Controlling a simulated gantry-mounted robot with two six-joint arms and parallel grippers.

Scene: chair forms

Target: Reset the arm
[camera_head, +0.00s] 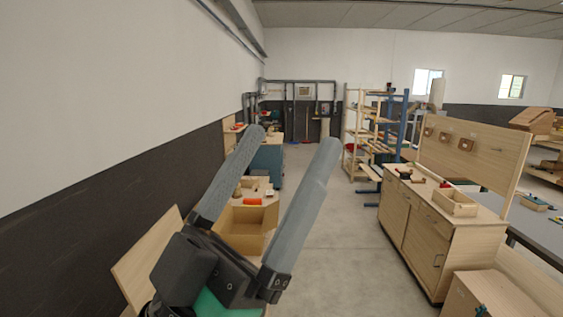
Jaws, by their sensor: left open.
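My left gripper (284,138) is raised in the lower middle of the head view, close to the camera. Its two long grey fingers point up and are spread wide apart, with nothing between them. It is in the air and hides part of the wooden workbench behind it. My right gripper is not in view.
An open wooden box (246,222) and an orange item (252,201) show behind the left fingers. A wooden cabinet (421,228) with a tray (455,203) on top stands at the right. Shelves (358,133) stand further back. The grey floor (335,235) between is clear.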

